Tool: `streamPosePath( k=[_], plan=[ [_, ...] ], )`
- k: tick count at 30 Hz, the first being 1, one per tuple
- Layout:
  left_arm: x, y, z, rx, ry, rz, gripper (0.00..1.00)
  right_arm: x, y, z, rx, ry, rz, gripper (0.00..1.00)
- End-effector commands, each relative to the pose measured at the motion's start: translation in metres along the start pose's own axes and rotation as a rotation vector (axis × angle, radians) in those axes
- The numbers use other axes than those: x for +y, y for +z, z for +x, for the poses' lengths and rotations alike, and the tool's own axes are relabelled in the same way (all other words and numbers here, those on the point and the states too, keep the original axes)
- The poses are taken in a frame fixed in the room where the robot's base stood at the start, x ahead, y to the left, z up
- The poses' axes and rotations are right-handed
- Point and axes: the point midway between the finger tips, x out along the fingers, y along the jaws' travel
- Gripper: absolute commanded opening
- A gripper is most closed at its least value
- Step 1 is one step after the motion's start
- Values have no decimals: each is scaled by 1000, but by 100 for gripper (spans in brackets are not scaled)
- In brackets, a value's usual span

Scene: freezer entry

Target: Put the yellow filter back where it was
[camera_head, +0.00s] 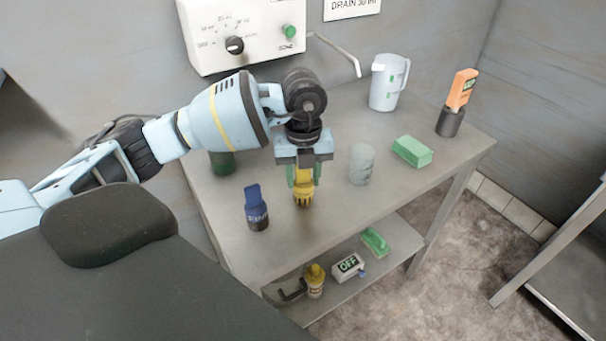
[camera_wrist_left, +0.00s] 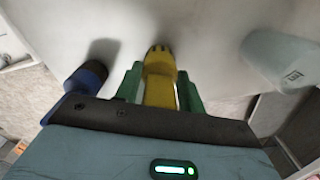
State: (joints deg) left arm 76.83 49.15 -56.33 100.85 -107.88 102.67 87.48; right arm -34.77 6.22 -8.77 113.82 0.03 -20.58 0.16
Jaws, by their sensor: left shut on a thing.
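The yellow filter (camera_head: 303,195) is at the middle of the metal table (camera_head: 330,222), upright below my left gripper (camera_head: 304,176). The gripper points down and its green fingers are shut on the filter's upper part. In the left wrist view the yellow filter (camera_wrist_left: 159,78) sits between the two green fingers of my left gripper (camera_wrist_left: 160,92), its ribbed end facing the tabletop. I cannot tell whether that end touches the table. My right gripper is not in view.
A blue-topped item (camera_head: 256,207) stands left of the filter; a grey cylinder (camera_head: 361,164) stands right. Further off are a green block (camera_head: 412,151), a white jug (camera_head: 387,82) and an orange-topped item (camera_head: 460,92). A dark green item (camera_head: 222,162) stands behind. The front tabletop is clear.

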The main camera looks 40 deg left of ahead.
Motion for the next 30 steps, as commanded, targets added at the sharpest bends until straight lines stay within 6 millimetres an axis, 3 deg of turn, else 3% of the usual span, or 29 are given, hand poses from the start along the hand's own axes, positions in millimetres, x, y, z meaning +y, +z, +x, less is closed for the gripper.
streamPosePath(
  k=[5,6,10,22,30],
  plan=[
    [0,0,3,1,0,0,17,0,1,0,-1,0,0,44],
    [0,0,2,0,0,0,44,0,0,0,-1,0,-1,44],
    [0,0,2,0,0,0,61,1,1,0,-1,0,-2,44],
    [0,0,-6,-1,-1,0,61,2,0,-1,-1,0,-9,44],
    [-1,0,-54,-3,-5,-1,61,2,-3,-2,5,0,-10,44]
  ],
)
